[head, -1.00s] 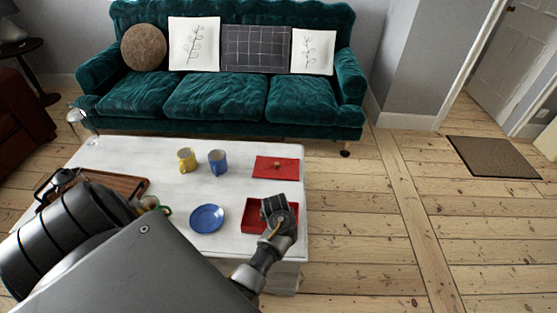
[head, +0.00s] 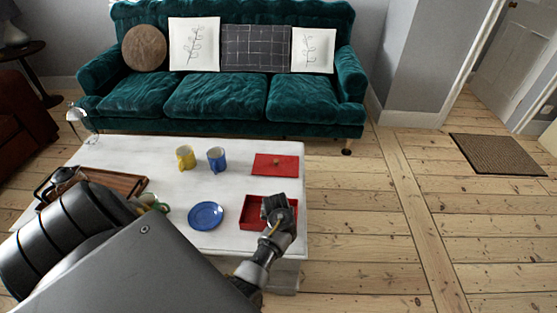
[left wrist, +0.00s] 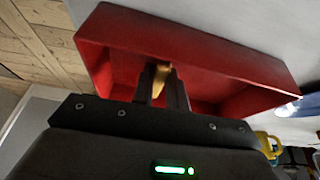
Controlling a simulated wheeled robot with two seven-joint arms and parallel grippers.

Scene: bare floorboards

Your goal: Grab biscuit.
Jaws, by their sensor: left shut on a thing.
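My left gripper (head: 277,203) is over the open red box (head: 253,223) at the right front of the white table. In the left wrist view the fingers (left wrist: 162,88) point into the red box (left wrist: 215,57). They are shut on a small golden-brown biscuit (left wrist: 161,76), pinched between them. The gripper hides the biscuit in the head view. Whether the biscuit touches the box floor is hard to tell. My right gripper is not in view.
A red lid (head: 275,164) lies flat behind the box. A blue plate (head: 206,215) is left of the box. A yellow mug (head: 185,157) and a blue mug (head: 217,160) stand farther back. A wooden tray (head: 120,182) is at the left. Floor right of the table is clear.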

